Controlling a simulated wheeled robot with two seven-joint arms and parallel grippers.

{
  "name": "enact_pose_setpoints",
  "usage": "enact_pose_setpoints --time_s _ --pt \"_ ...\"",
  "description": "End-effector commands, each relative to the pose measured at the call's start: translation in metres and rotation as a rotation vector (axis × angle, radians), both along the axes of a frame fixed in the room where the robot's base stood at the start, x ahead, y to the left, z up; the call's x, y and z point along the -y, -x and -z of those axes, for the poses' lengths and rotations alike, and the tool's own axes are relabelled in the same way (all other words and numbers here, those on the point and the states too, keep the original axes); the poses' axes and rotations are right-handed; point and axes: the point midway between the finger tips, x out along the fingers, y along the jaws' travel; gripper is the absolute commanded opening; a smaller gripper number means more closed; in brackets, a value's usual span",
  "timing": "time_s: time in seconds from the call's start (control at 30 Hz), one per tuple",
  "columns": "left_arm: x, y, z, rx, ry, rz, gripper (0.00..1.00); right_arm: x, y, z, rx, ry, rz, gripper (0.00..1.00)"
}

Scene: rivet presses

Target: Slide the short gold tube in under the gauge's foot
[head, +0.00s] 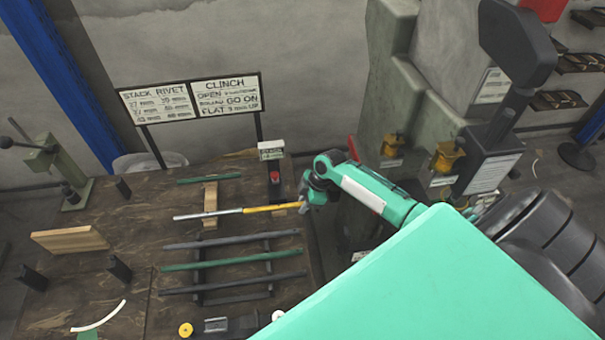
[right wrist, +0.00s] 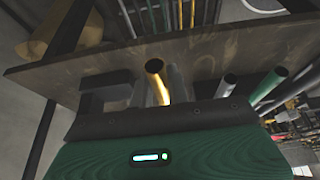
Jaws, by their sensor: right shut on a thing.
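The short gold tube (head: 272,207) lies level near the right edge of the bench in the head view. A pale silver tube (head: 207,215) runs on in line from its left end. My right gripper (head: 305,206) is at the gold tube's right end, shut on it. In the right wrist view the gold tube's open end (right wrist: 155,67) shows by the dark jaws. The gauge (head: 275,178), a dark post with a red part and a small label on top, stands just behind the gold tube. Whether the tube is under its foot I cannot tell. My left gripper is not in view.
Several grey and green tubes (head: 232,261) lie on a dark rack in front. A wooden support (head: 210,200) stands under the silver tube. A sign board (head: 192,99) stands behind the bench. A green press (head: 58,170) is at the left and grey machinery (head: 388,130) at the right.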

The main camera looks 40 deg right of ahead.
Motion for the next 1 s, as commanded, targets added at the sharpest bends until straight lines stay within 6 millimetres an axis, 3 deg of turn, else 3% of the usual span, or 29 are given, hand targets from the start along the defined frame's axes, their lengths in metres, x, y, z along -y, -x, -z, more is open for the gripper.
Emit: enact_pose_setpoints --time_s 0.7,1.0 --pt "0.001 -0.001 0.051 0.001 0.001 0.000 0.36 0.033 -0.068 0.004 0.002 0.001 0.001 0.00" --pt "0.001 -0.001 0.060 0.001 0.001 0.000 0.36 0.040 -0.082 0.002 0.000 0.001 0.000 0.00"
